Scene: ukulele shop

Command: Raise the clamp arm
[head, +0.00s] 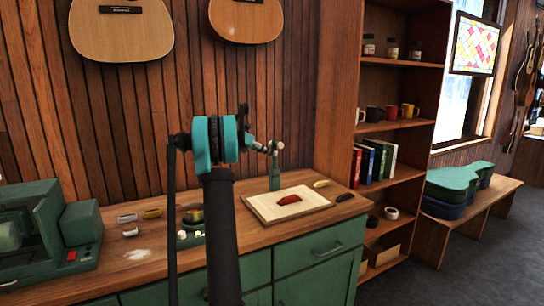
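I cannot make out a clamp or its arm for certain. A green machine (40,240) with a red switch (71,256) stands on the wooden counter (150,262) at the left; no raised or lowered arm can be told on it. My own dark arm with teal joints rises through the middle and hides part of the counter. What looks like my gripper (270,147) is small at the arm's far end, above the counter's back. Its fingers are too small to tell whether they are open, and I see nothing held.
A green bottle (275,177) stands just below the gripper. A pale board (260,210) carries a red item (289,200). Small items (128,219) and a round dark object (193,214) lie left of my arm. A shelf (398,126) and a bench (470,218) stand right.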

